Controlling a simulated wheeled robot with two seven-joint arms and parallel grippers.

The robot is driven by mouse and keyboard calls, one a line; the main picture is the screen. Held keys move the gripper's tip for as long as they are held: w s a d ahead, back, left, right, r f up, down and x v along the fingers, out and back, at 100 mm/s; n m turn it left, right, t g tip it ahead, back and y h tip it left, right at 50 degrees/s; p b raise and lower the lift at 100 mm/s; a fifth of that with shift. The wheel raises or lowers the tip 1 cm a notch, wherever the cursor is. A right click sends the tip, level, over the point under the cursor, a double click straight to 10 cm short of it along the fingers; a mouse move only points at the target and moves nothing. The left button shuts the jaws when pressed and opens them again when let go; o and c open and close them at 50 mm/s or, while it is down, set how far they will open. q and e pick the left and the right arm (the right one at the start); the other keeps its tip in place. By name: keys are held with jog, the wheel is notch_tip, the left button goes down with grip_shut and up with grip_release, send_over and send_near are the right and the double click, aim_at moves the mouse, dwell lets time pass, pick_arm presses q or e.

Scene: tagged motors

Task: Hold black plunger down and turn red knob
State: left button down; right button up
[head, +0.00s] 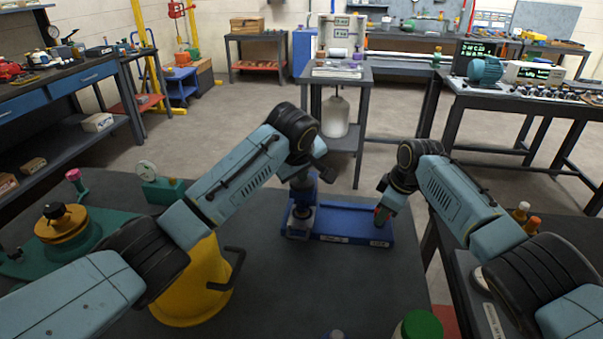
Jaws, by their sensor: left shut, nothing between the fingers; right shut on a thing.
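A blue fixture (345,222) with a raised block at its left end and small labels on its front edge sits on the dark bench. My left gripper (301,208) points down over the left end of the fixture; it is shut with nothing between its fingers. The black plunger is not clearly visible and appears hidden under this gripper. My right gripper (381,217) is at the fixture's right end, shut on the red knob (379,214), of which only a small red part shows.
A yellow container (195,285) with a black handle stands left of the fixture, under my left arm. A green-capped item (421,325) is at the front edge.

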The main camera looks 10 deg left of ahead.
pick_arm(q)
jog(key=shift+s+f, duration=0.1)
jog(key=shift+f, duration=0.1)
pick_arm(e)
jog(key=m, duration=0.3)
jog(key=m+h, duration=0.1)
jog(key=m, duration=0.1)
jog(key=shift+s+a+m+t, duration=0.1)
jog(key=shift+a+m+t, duration=0.1)
jog(key=shift+m+t, duration=0.2)
jog(key=m+h, duration=0.2)
jog(key=m, duration=0.3)
jog(key=shift+a+m, duration=0.1)
jog(key=shift+m, duration=0.3)
jog(key=o, duration=1.1)
pick_arm(q)
jog(key=shift+r, duration=0.9)
notch_tip(320, 180, up, 6)
jog(key=shift+r, duration=0.25)
